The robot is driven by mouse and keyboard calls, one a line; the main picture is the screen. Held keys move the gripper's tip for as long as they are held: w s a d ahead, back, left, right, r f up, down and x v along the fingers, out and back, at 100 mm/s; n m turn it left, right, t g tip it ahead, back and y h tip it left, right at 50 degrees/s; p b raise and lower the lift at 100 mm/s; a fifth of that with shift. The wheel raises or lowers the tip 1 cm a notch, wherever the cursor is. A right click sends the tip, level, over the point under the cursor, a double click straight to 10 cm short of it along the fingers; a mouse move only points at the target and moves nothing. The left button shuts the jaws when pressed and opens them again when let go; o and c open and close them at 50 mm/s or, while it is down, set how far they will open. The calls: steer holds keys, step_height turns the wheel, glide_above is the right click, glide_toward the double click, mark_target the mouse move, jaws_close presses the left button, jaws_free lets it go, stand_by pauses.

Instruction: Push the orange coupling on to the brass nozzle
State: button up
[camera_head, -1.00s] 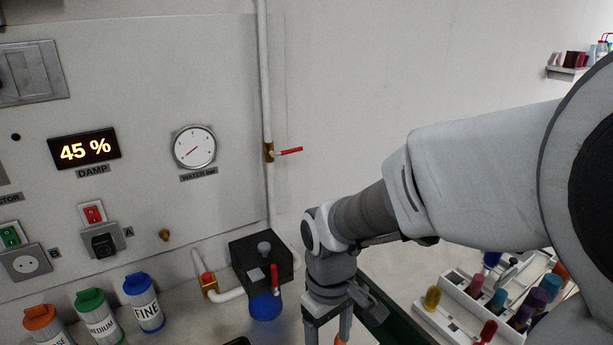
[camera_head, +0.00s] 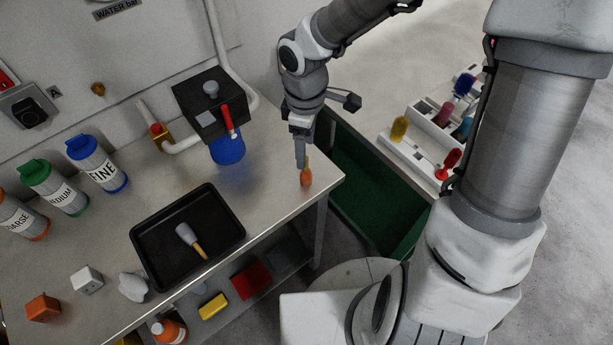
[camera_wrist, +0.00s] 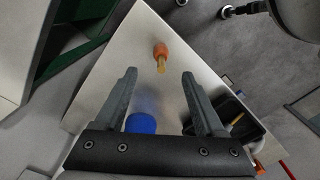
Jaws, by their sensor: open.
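The orange coupling (camera_head: 306,178) is on the grey table near its right corner, with a thin yellowish part on it. In the wrist view the coupling (camera_wrist: 160,49) lies just beyond the gap between my fingertips, with the yellowish part pointing towards me. My gripper (camera_head: 301,165) points down beside it in the head view; in the wrist view my gripper (camera_wrist: 159,73) is open, with nothing between the fingers. A small brass piece on the wall panel, which looks like the nozzle (camera_head: 98,89), is at the upper left, apart from my gripper.
A black tray (camera_head: 150,240) holds a brush. Several labelled bottles (camera_head: 97,163) stand left. Bare table (camera_head: 270,195) lies between tray and coupling.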

mark_target(306, 170)
step_height(306, 170, down, 10)
steer(key=b, duration=0.2)
steer(key=shift+s+r+b, duration=0.15)
steer(key=shift+r+b, duration=0.1)
steer(key=shift+b, duration=0.1)
jaws_close()
